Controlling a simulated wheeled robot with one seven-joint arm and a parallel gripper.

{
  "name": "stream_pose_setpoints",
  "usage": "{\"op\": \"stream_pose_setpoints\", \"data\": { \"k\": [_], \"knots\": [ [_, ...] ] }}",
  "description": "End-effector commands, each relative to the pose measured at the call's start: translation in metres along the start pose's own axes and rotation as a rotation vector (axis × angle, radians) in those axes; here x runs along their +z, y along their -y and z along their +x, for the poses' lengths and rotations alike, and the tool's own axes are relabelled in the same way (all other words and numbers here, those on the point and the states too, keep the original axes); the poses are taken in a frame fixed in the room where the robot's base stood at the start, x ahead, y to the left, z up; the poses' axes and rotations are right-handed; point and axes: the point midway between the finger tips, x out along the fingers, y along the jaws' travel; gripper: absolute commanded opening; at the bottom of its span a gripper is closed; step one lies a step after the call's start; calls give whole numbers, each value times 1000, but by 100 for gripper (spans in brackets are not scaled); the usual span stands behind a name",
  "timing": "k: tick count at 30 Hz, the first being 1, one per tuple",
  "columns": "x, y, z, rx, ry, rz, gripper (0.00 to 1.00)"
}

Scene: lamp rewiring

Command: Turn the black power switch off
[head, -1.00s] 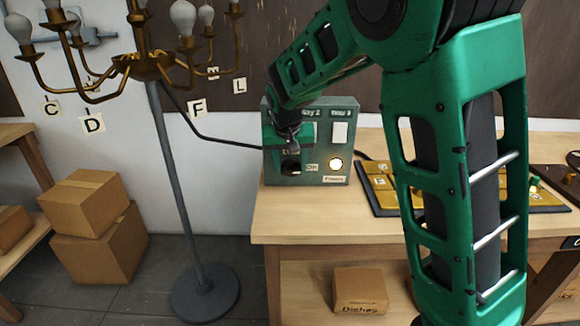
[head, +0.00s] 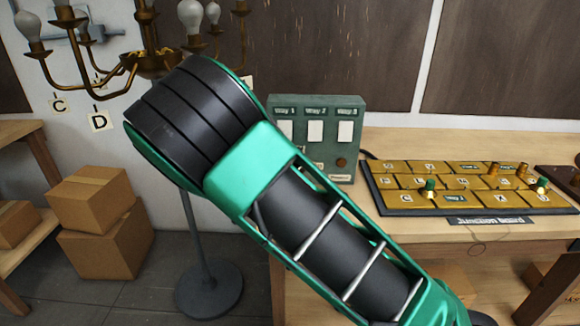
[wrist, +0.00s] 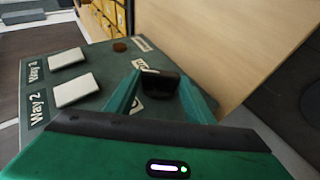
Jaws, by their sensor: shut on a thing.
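The black power switch (wrist: 160,87) sits on the dark green control box (head: 352,105). In the wrist view my gripper (wrist: 161,79) has one green finger on each side of the switch and is shut on it. In the head view my arm hides the gripper and the switch. The round lamp (head: 341,163) on the box is dark brown and unlit; it also shows in the wrist view (wrist: 120,45). The switch's On and Off lettering is mostly covered by the fingers.
White plates (head: 345,132) under the Way labels are on the box. A gold-tiled board (head: 470,205) with pegs lies to its right on the wooden table (head: 400,240). A brass chandelier (head: 150,62) on a grey stand is at the left. Cardboard boxes (head: 105,250) sit on the floor.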

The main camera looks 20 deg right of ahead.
Motion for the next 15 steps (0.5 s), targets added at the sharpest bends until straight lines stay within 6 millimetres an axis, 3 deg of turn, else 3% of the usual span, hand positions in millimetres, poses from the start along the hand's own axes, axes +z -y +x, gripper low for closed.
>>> {"op": "stream_pose_setpoints", "data": {
  "k": [15],
  "knots": [
    [1, 16, 1, 378, -6, -161, 26]
  ]
}}
